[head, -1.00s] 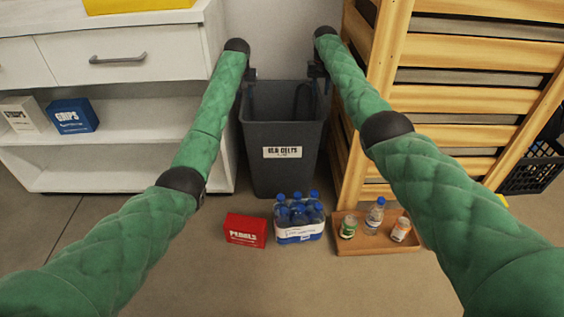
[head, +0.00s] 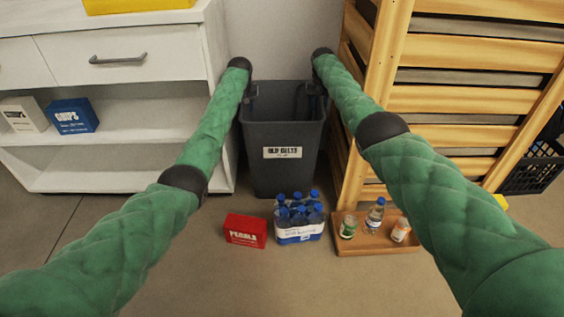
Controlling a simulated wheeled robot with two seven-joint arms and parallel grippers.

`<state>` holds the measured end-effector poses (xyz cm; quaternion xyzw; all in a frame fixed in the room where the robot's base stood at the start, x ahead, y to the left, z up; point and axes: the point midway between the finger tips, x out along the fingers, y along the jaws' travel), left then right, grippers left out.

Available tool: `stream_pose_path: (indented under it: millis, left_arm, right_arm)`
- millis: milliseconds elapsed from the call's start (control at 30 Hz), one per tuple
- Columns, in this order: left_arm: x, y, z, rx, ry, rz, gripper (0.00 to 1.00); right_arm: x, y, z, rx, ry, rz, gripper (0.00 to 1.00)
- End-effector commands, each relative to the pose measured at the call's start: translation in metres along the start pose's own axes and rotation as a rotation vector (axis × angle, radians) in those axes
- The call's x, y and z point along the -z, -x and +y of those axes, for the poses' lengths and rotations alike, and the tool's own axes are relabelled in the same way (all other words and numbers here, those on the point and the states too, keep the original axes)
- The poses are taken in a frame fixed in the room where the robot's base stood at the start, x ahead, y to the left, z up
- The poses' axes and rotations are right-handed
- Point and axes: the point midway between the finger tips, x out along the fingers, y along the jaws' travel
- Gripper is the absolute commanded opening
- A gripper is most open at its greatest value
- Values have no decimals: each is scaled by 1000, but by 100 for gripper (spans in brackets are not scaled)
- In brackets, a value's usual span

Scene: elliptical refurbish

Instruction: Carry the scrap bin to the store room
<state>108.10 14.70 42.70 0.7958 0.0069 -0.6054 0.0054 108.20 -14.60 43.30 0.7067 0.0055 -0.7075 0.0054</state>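The scrap bin (head: 283,165) is a tall dark grey tub with a white label reading something like "OLD BELTS". It stands upright on the floor against the back wall, between the white cabinet and the wooden slatted crate. My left gripper (head: 252,90) is at the bin's left rim and my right gripper (head: 314,88) is at its right rim. Both are small, dark and partly hidden by my wrists, so I cannot tell whether the fingers are closed on the rim. A dark shape, perhaps a belt, shows inside the bin.
On the floor before the bin are a red PEDALS box (head: 246,231), a pack of blue-capped bottles (head: 300,232) and a wooden tray (head: 372,245) with bottles and jars. The white cabinet (head: 120,182) stands left, the wooden crate (head: 450,104) right. Floor nearer me is clear.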

Motion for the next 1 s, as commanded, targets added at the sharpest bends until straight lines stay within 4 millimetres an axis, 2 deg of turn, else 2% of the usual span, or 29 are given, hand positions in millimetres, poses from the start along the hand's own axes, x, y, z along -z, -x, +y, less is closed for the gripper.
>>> stream_pose_path:
  millis: [367,500,533,1000]
  left_arm:
    - [0,-4,0,0,0,0,31]
    - [0,-4,0,0,0,0,4]
    - [0,-4,0,0,0,0,0]
    - [0,-4,0,1,-1,0,0]
  right_arm:
    - [0,-4,0,0,0,0,31]
    - [0,-4,0,0,0,0,4]
    - [0,-4,0,0,0,0,0]
    - [0,-3,0,-1,0,0,0]
